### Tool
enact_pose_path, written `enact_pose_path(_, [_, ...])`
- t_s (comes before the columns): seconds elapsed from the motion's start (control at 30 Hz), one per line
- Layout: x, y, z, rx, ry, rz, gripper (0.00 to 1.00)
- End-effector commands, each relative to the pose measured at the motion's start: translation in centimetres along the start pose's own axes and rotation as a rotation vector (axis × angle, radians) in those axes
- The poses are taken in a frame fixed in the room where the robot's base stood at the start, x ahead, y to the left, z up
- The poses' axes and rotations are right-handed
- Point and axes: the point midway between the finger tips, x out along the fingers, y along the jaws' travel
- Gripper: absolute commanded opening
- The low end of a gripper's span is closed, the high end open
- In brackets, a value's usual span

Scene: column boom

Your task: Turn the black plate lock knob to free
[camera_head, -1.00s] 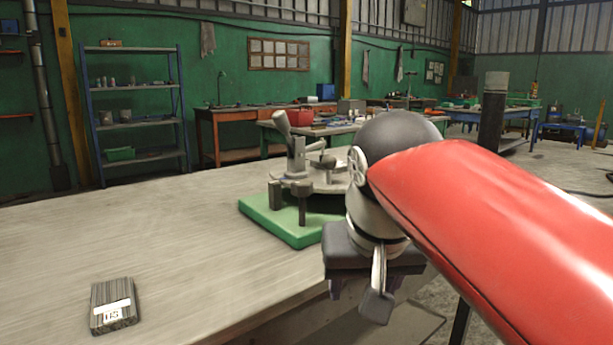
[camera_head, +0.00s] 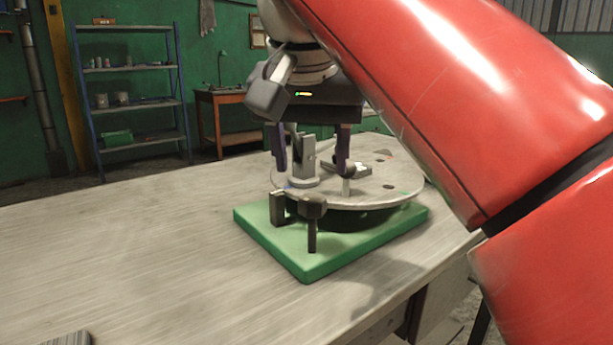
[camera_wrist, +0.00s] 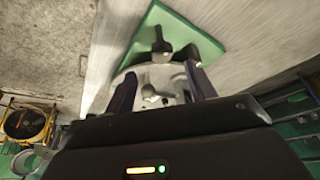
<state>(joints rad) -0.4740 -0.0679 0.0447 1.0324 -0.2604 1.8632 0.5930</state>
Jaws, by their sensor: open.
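The black plate lock knob (camera_head: 313,207) stands on a dark post at the front of the green base (camera_head: 275,243), beside the rim of the round grey plate (camera_head: 405,197). The plate carries a grey upright block (camera_head: 303,160) and a small grey clamp-like part (camera_head: 350,170). My gripper (camera_head: 312,168) is open and points down over the plate, behind and above the knob. Its fingers partly hide the parts on the plate. In the wrist view the knob (camera_wrist: 161,46) shows beyond the tips of my gripper (camera_wrist: 161,70), apart from them.
A dark upright block (camera_head: 277,207) stands next to the knob. A blue shelf (camera_head: 130,100) and a red-brown desk (camera_head: 225,110) stand along the back wall.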

Motion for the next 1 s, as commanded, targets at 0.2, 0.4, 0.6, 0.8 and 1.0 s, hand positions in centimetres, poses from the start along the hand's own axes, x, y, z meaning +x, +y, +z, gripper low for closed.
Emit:
enact_pose_path(0.2, [1.4, -0.1, 0.1, 0.002, -0.001, 0.001, 0.55])
enact_pose_path(0.4, [4.8, -0.1, 0.1, 0.002, -0.002, 0.002, 0.55])
enact_pose_path(0.6, [7.1, -0.1, 0.1, 0.002, -0.001, 0.001, 0.55])
enact_pose_path(0.8, [7.7, -0.1, 0.0, 0.002, 0.000, -0.001, 0.55])
enact_pose_path(1.0, [7.7, -0.1, 0.0, 0.002, 0.000, 0.000, 0.51])
